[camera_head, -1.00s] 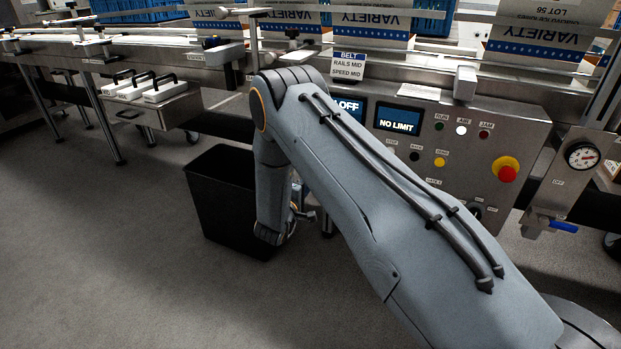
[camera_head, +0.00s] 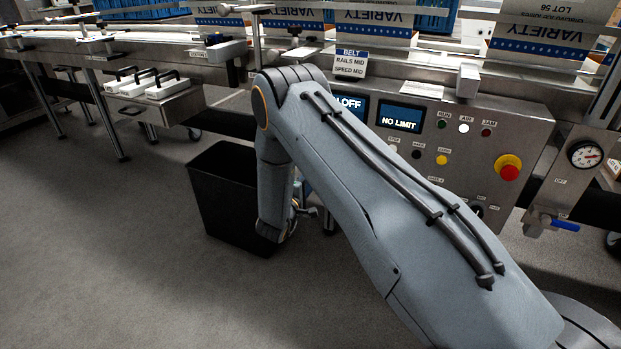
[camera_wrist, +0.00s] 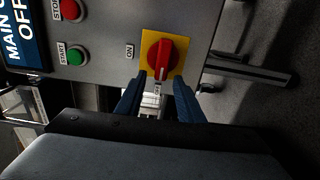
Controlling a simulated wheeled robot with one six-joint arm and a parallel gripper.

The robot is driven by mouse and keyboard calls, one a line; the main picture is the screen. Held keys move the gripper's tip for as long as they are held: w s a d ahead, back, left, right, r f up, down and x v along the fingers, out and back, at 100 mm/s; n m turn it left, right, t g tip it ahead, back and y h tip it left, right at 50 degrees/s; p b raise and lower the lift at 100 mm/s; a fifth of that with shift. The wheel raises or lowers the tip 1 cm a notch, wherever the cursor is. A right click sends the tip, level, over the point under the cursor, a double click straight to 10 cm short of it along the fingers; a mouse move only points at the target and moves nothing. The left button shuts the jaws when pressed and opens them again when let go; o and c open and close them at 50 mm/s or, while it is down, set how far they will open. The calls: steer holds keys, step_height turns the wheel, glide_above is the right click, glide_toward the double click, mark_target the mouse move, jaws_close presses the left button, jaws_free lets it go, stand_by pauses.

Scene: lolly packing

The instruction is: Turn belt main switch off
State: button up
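The belt main switch (camera_wrist: 162,56) shows in the wrist view as a red rotary handle on a yellow plate (camera_wrist: 148,44). An ON label (camera_wrist: 130,51) sits to its left, and a smaller label (camera_wrist: 157,88) sits just below it. The handle stands upright in this picture, its white mark at the lower end, toward that smaller label. A display (camera_wrist: 22,30) at upper left reads MAIN and OFF, partly cut off. My gripper (camera_wrist: 157,97) is open, its two blue fingers apart just below the switch in the picture. Contact with the handle cannot be told.
A green START button (camera_wrist: 75,56) and a red STOP button (camera_wrist: 71,10) sit left of the switch. In the head view, a black bin (camera_head: 222,195) stands behind my arm. The conveyor's control panel (camera_head: 470,130) has a red emergency button (camera_head: 509,172). Grey floor is open at left.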

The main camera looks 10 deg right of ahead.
steer(key=p+v, duration=0.1)
steer(key=v, duration=0.7)
steer(key=shift+p, duration=0.3)
